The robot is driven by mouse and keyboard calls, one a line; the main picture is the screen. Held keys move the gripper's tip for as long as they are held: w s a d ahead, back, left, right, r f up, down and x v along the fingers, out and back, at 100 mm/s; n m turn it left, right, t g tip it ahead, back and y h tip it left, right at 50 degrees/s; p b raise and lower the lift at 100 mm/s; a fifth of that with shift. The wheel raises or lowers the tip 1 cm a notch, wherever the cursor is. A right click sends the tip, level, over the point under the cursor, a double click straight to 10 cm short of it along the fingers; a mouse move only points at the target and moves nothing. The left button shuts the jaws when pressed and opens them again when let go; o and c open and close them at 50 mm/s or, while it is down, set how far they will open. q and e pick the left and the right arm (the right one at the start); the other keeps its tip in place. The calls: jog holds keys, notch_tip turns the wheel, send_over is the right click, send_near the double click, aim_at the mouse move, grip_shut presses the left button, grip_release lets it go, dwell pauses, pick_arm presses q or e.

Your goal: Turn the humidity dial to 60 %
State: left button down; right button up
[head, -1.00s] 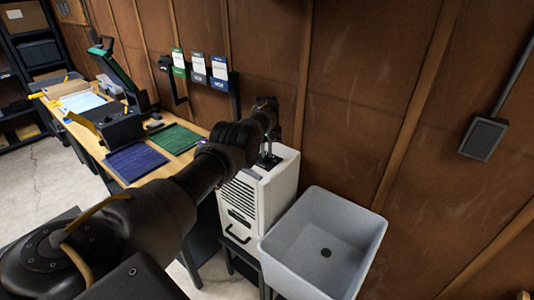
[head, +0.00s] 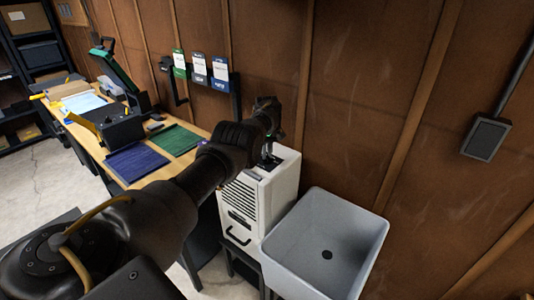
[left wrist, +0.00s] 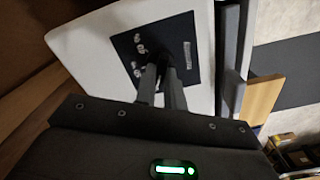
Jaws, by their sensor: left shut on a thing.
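The white dehumidifier (head: 284,193) stands against the wall, with a dark control panel on its top. In the left wrist view the panel (left wrist: 190,45) shows small round marks and a line of lettering, too small to read. My left gripper (head: 268,161) reaches down onto this panel. In the left wrist view its fingers (left wrist: 161,66) are close together and shut on the humidity dial at the panel. The dial is mostly hidden by the fingers, and its setting cannot be read. My right gripper is not in view.
A grey sink (head: 327,225) stands close to the right of the dehumidifier. A workbench (head: 185,158) with a purple mat (head: 136,164) and a green mat (head: 175,139) is at left. A brown panelled wall (head: 370,75) rises just behind.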

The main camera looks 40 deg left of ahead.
pick_arm(q)
jog(key=c, duration=1.5)
grip_release()
jog(key=shift+r, duration=0.35)
notch_tip(320, 180, up, 10)
jog(key=shift+r+b, duration=0.1)
jog(key=shift+b, duration=0.3)
jog(key=shift+d, duration=0.1)
